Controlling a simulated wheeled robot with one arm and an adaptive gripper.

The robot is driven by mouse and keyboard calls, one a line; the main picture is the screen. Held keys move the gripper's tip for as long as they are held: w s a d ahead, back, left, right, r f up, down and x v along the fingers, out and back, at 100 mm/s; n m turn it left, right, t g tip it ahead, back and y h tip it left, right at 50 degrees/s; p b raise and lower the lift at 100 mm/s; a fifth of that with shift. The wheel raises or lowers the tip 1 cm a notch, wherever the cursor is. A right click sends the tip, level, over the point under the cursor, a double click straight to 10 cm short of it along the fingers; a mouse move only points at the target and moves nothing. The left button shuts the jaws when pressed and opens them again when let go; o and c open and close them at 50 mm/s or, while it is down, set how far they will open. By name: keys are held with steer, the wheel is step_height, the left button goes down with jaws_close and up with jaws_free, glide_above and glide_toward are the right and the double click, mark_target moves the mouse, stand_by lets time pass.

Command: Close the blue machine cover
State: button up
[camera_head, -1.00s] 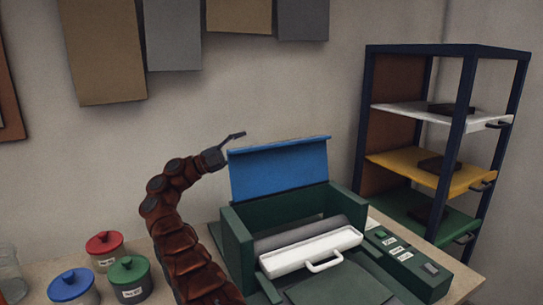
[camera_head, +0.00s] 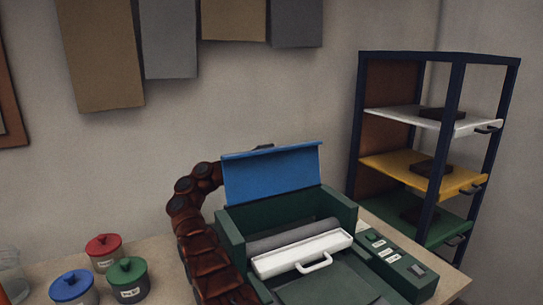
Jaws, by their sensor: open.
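The blue cover (camera_head: 271,175) stands raised, nearly upright, at the back of the green machine (camera_head: 233,239). My arm comes up on the machine's left and bends behind the cover. Only a small dark part of my gripper (camera_head: 262,148) shows, just above the cover's top edge; the rest is hidden behind the cover. My gripper is open, and whether it touches the cover cannot be seen.
A white handled bar (camera_head: 303,252) and a grey roller (camera_head: 293,235) lie in the machine. Red (camera_head: 104,252), blue (camera_head: 74,290) and green (camera_head: 128,280) lidded jars stand left of my arm. A shelf rack (camera_head: 433,134) stands at right.

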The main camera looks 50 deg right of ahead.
steer(key=shift+w+a, duration=0.1)
steer(key=c, duration=0.4)
jaws_close()
steer(key=shift+r, duration=0.1)
